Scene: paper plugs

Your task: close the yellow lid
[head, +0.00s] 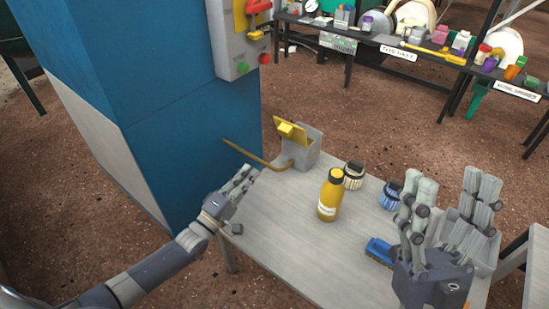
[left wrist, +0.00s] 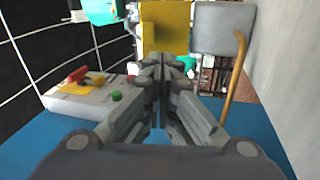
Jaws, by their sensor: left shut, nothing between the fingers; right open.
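The yellow lid (head: 296,134) stands tilted up at the grey box (head: 303,150), so the box looks open. In the left wrist view the yellow lid (left wrist: 165,25) shows just beyond my fingertips, beside the grey box (left wrist: 222,30). My left gripper (head: 248,174) is shut and empty. It is over the table's left edge, to the lower left of the box and apart from it in the head view. My right gripper (head: 448,190) is open and empty over the table's right side. The inside of the box is hidden.
A brown pipe (head: 250,155) runs from the blue cabinet (head: 140,80) to the box. A yellow bottle (head: 330,196), two dark-topped jars (head: 353,175) (head: 390,195) and a blue brush (head: 379,250) stand or lie on the grey table (head: 270,225). The table's front left is clear.

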